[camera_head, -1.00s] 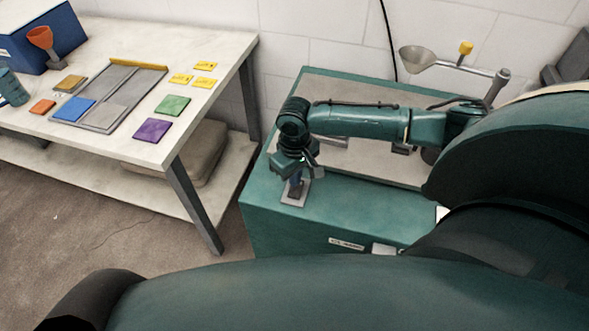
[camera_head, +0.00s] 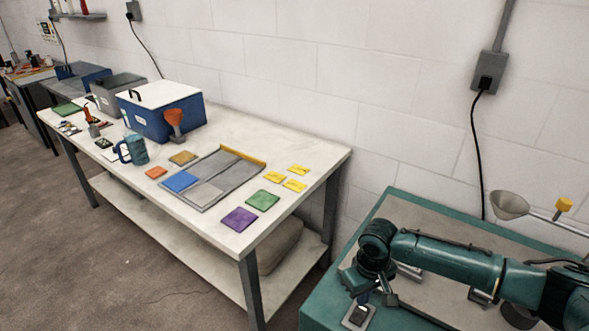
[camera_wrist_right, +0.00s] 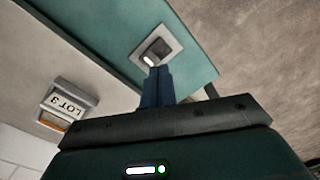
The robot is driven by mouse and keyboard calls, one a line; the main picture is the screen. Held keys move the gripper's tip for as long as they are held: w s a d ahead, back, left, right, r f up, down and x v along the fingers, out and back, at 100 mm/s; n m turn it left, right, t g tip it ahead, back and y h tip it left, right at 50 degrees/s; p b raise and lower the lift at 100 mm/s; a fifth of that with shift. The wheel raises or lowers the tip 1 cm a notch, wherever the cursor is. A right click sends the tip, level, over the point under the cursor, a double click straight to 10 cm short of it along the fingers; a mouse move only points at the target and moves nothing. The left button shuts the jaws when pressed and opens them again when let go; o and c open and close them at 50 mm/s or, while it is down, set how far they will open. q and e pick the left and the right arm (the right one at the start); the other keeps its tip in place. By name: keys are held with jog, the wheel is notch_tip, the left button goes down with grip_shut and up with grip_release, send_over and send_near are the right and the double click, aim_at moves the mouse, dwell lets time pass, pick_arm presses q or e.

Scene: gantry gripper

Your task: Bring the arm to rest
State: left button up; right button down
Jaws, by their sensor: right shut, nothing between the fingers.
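My right arm comes in from the lower right in the head view, reaching over a teal-sided bench (camera_head: 318,308). My right gripper (camera_head: 362,299) points down at its near left corner, shut and empty. Below the fingers is a pale square plate with a dark switch-like part (camera_head: 357,316). In the right wrist view the closed fingers (camera_wrist_right: 154,72) end close to that dark part (camera_wrist_right: 154,52) on its plate; I cannot tell whether they touch. My left gripper is not in view.
A white table (camera_head: 325,159) stands left, with a grey tray (camera_head: 235,171), coloured tiles, a mug (camera_head: 133,150) and a blue box (camera_head: 162,115). A funnel (camera_head: 509,205) stands behind my arm. Floor at lower left is clear.

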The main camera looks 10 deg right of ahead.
jog(key=s+a+f+n+t+y, duration=0.1)
jog(key=s+a+f+t+y, duration=0.15)
jog(key=a, duration=0.55)
jog(key=s+a+f+n+t+y, duration=0.1)
jog(key=s+a+f+t+y, duration=0.15)
jog(key=a, duration=0.65)
jog(key=s+d+r+m+t+h, duration=0.1)
jog(key=s+d+t+h, duration=0.1)
jog(key=s+d+t, duration=0.3)
jog(key=s+d, duration=0.1)
jog(key=s, duration=0.2)
jog(key=shift+s+m, duration=0.2)
jog(key=shift+m, duration=0.1)
